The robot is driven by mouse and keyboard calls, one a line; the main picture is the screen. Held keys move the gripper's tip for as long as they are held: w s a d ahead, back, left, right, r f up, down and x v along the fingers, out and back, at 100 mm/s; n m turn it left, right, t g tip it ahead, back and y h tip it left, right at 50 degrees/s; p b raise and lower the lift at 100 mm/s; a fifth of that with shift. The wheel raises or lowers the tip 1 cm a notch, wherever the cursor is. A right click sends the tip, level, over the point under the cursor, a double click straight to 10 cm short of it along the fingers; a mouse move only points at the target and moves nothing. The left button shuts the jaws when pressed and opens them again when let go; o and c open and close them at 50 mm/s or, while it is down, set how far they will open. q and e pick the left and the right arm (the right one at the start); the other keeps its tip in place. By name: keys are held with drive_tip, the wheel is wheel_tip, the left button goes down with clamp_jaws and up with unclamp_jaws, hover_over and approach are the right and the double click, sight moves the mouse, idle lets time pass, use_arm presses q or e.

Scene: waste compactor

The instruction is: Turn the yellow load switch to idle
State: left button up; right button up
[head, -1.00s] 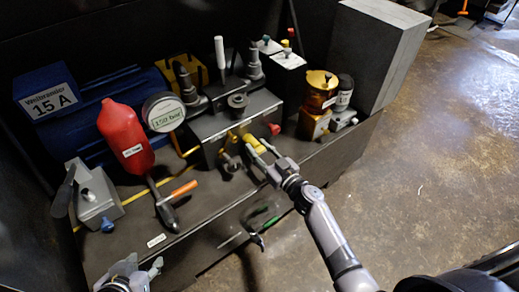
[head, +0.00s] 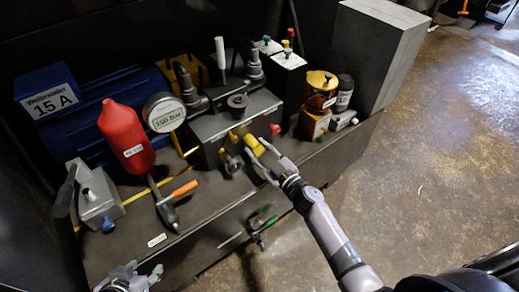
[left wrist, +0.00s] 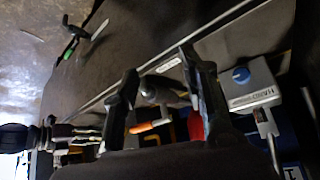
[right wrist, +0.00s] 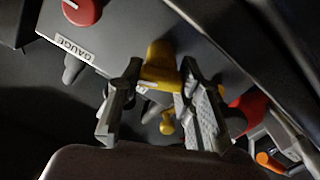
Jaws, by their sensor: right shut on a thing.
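The yellow load switch (head: 254,146) sticks out from the front of the grey metal block (head: 208,130). In the right wrist view the yellow switch (right wrist: 160,66) sits between the fingertips of my right gripper (right wrist: 160,80), which is shut on it. In the head view my right gripper (head: 262,160) reaches it from the lower right. Any marking for idle is not readable. My left gripper (head: 142,277) is open and empty near the front left edge of the bench. Its spread fingers (left wrist: 160,82) also show in the left wrist view.
A red knob (head: 274,129) and a small yellow lever (head: 232,137) sit close to the switch.

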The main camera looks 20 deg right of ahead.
drive_tip(key=shift+n, duration=0.9)
drive_tip(key=n, duration=0.2)
drive_tip(key=shift+f+n+b, duration=0.15)
drive_tip(key=shift+n+b, duration=0.2)
drive_tip(key=shift+n, duration=0.05)
drive_tip(key=n+b, duration=0.1)
drive_tip(key=n, duration=0.3)
drive_tip(key=n+b, duration=0.1)
drive_tip(key=n, duration=0.2)
drive_tip(key=shift+s+a+f+n, duration=0.1)
drive_tip(key=shift+a+f+n, duration=0.05)
drive_tip(key=shift+n, duration=0.25)
use_arm(q)
drive_tip(key=w+d+r+t+h, duration=0.2)
drive_tip(key=w+d+r+t, duration=0.2)
drive_tip(key=w+r+t, duration=0.3)
drive_tip(key=shift+w+r+t, duration=0.4)
drive_tip(key=shift+w+r, duration=1)
drive_tip(key=shift+r, duration=0.05)
use_arm(e)
drive_tip(key=shift+n, duration=0.5)
drive_tip(key=o, duration=1.2)
drive_tip(key=shift+c, duration=0.2)
drive_tip(key=shift+s, duration=0.1)
